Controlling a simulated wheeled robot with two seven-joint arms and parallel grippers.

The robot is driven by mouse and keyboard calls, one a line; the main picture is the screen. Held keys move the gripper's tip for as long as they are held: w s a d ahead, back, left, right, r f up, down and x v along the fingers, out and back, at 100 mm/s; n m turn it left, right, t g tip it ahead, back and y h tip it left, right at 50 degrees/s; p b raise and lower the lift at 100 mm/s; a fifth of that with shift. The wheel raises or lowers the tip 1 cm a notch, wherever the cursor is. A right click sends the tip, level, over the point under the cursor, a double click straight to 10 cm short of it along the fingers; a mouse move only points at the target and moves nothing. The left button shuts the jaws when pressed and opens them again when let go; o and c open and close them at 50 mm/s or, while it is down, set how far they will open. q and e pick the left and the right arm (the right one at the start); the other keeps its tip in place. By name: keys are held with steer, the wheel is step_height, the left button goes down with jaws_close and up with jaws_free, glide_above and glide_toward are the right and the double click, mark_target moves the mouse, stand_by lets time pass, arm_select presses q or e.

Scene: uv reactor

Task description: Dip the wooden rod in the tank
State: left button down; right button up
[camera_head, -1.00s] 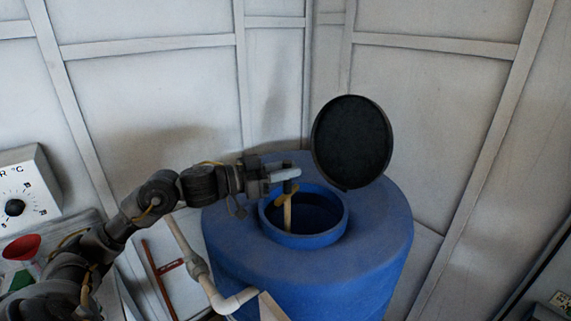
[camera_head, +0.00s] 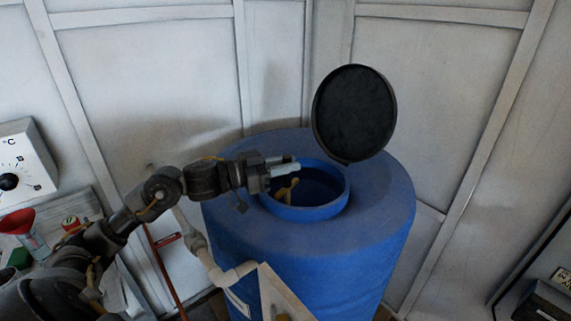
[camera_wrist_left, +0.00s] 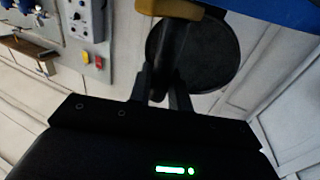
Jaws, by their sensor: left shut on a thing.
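The blue tank (camera_head: 385,225) has a round open mouth on top. Its black round lid (camera_head: 354,115) stands tilted up behind the opening and also shows in the wrist view (camera_wrist_left: 210,60). My left gripper (camera_head: 288,166) is over the left side of the mouth, close to rim height, shut on the wooden rod (camera_head: 286,190). The rod's tan upper part shows inside the mouth; its lower end is hidden by the rim. In the wrist view, a dark piece sits between my left fingers (camera_wrist_left: 163,85), with a tan part (camera_wrist_left: 170,10) beyond it. My right gripper is not in view.
A white pipe (camera_head: 215,272) runs up beside the tank's left front. At the left are a dial box (camera_head: 28,165) and a red funnel (camera_head: 17,221) on a bench. White panelled walls close in behind the tank. A dark box (camera_head: 545,300) is at bottom right.

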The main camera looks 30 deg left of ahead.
arm_select(q)
steer(key=shift+f+b, duration=0.3)
steer(key=shift+f, duration=0.25)
steer(key=shift+r, duration=0.15)
stand_by(1.0)
